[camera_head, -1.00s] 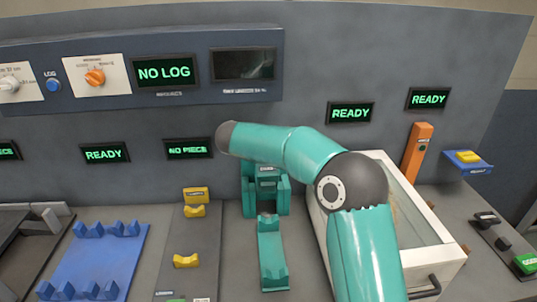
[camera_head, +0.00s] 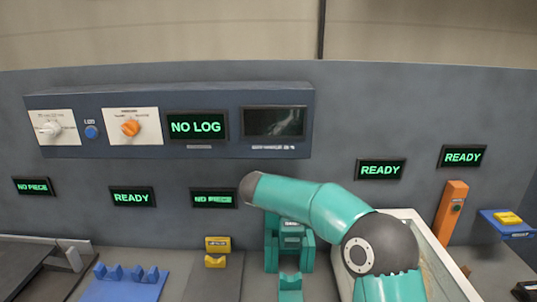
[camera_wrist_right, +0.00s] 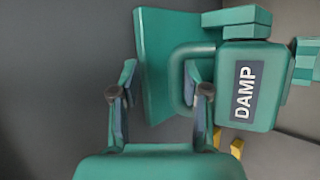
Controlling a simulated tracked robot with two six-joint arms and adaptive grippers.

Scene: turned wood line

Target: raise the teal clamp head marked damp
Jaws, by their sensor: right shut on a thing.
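The teal clamp head (camera_wrist_right: 265,85) carries a dark label reading DAMP in the right wrist view, turned sideways. A teal loop handle (camera_wrist_right: 178,75) juts from its left side. My right gripper (camera_wrist_right: 162,96) is shut on the handle, its fingers reaching to either side of it. In the head view the teal clamp stand (camera_head: 290,240) stands against the grey panel, partly behind my right arm. My right gripper is hidden there by the arm. My left gripper is in neither view.
A white-rimmed bin (camera_head: 437,250) lies right of the clamp, and an orange post (camera_head: 450,212) behind it. A yellow-blocked fixture (camera_head: 217,245) and a blue rack (camera_head: 125,285) stand left. Screens read NO LOG (camera_head: 196,127) and READY (camera_head: 381,169).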

